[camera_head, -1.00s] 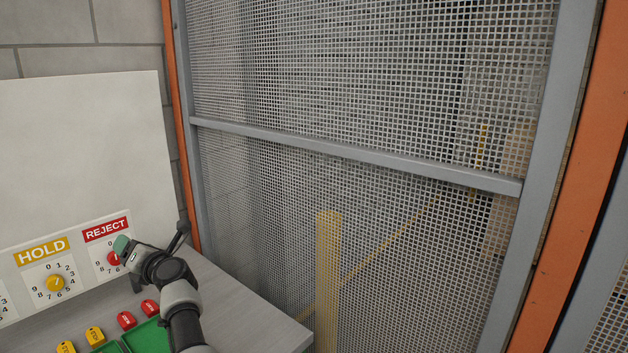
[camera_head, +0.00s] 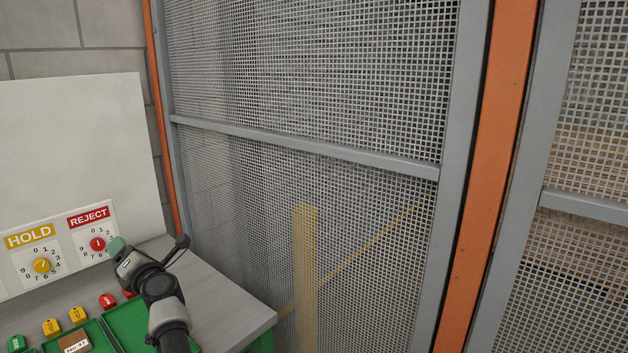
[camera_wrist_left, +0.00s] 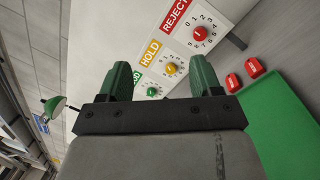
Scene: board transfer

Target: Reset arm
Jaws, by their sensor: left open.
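My left gripper (camera_head: 116,247) is in the head view, its green fingertip just right of the red REJECT knob (camera_head: 97,244). In the left wrist view its two green fingers (camera_wrist_left: 161,78) are spread apart, with nothing between them but the view of the panel behind. The panel carries the REJECT dial, the HOLD dial with a yellow knob (camera_head: 42,265) and, in the left wrist view, a green knob (camera_wrist_left: 152,91). The REJECT knob also shows there (camera_wrist_left: 200,34), clear of the fingers. My right gripper is out of view.
Green trays (camera_head: 128,318) lie on the grey bench (camera_head: 235,300), with red (camera_head: 108,300), yellow (camera_head: 78,315) and green (camera_head: 17,343) tags along them. A brown labelled piece (camera_head: 74,342) lies in one tray. A mesh fence (camera_head: 300,80) with an orange post (camera_head: 480,180) stands to the right.

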